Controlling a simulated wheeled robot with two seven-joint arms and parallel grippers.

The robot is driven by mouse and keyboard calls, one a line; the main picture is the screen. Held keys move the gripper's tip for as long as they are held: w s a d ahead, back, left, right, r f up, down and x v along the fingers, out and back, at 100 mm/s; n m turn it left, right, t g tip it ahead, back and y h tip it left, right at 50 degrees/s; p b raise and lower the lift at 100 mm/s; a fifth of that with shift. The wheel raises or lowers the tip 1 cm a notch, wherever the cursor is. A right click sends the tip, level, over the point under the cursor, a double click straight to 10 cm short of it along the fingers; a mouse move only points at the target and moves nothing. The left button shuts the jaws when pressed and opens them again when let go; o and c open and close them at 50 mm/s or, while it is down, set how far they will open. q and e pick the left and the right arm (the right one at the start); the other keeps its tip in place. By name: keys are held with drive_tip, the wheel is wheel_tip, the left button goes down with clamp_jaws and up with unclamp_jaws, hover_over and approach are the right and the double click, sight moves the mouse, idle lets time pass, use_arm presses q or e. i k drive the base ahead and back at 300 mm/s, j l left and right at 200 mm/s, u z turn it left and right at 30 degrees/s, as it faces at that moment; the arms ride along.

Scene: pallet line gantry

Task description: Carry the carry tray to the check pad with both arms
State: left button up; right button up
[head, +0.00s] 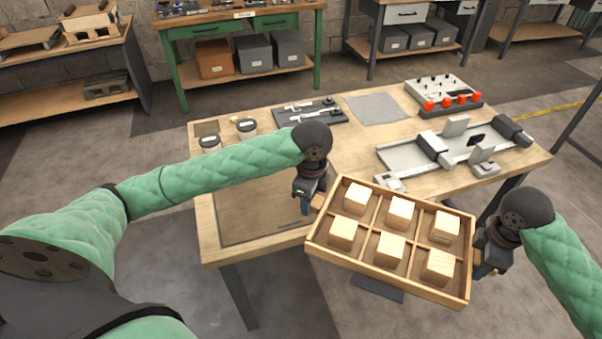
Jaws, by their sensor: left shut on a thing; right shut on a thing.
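The carry tray (388,276) is a wooden tray with dividers, with one pale wooden block in each of its several compartments. It hangs in the air at the table's front right edge, turned at an angle, its right end nearer to me. My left gripper (314,203) is shut on its left end, and my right gripper (478,268) is shut on its right end. The fingertips are partly hidden. A thin grey square pad (378,108) lies bare at the back of the table. A larger brownish flat area (262,212) lies at the front left. I cannot tell which is the check pad.
The wooden table (352,152) also holds a grey slide fixture (420,155) at right, a box with red knobs (443,97) at the back right, a dark tool tray (310,112) and two small round containers (246,127). The front left of the tabletop is clear.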

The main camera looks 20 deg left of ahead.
sight(280, 194)
drive_tip(key=i+u, duration=0.15)
drive_tip(key=i, duration=0.3)
drive_tip(key=i+l+u, duration=0.15)
drive_tip(key=i, duration=0.3)
drive_tip(key=u, duration=1.15)
